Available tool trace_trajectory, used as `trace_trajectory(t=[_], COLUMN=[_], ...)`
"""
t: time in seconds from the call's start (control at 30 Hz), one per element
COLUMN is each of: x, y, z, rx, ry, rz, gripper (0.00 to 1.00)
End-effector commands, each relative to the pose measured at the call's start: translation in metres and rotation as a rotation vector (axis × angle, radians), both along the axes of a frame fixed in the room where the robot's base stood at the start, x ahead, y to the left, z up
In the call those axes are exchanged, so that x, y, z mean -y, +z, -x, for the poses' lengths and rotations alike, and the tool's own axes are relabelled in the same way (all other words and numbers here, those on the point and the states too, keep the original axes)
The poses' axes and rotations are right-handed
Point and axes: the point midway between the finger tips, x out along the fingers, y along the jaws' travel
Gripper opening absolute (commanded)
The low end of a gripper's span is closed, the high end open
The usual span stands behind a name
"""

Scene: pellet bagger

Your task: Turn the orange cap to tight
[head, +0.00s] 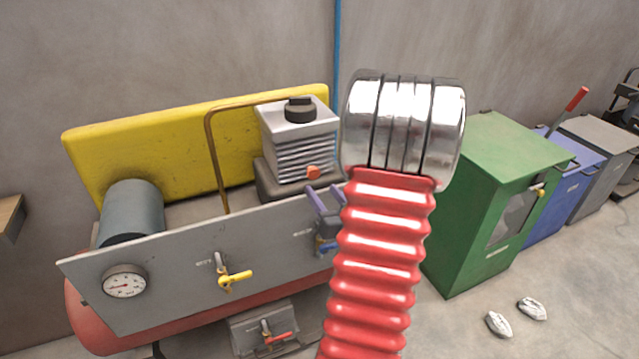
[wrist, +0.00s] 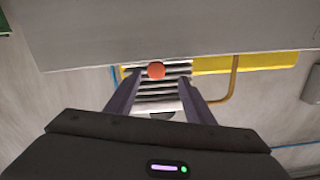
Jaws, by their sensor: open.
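The orange cap (head: 313,172) is small and round, low on the front of the grey ribbed compressor block (head: 303,150). In the wrist view the orange cap (wrist: 156,70) appears between my two fingertips, with the ribbed block behind it. My gripper (head: 324,190) is open, its purple-grey fingers just below and right of the cap in the head view. In the wrist view my gripper (wrist: 158,78) has a clear gap between its fingers and holds nothing. I cannot tell whether either finger touches the cap. My red arm sleeve hides what lies right of the block.
A grey front panel (head: 180,275) with a gauge (head: 124,282) and a yellow valve handle (head: 235,279) stands before the block. A copper pipe (head: 211,150) runs left of it. A yellow guard (head: 140,145) stands behind. A green cabinet (head: 480,215) is right.

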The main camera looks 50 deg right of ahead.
Motion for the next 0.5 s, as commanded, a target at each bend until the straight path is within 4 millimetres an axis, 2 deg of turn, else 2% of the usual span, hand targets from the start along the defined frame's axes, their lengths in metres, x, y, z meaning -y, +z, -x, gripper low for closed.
trace_trajectory(t=[0.27,0.5], x=[-0.025,-0.065], y=[0.014,0.031], z=[-0.044,-0.078], rx=[-0.169,-0.342], ry=[0.026,0.047], rz=[0.032,0.053], gripper=[0.48,0.48])
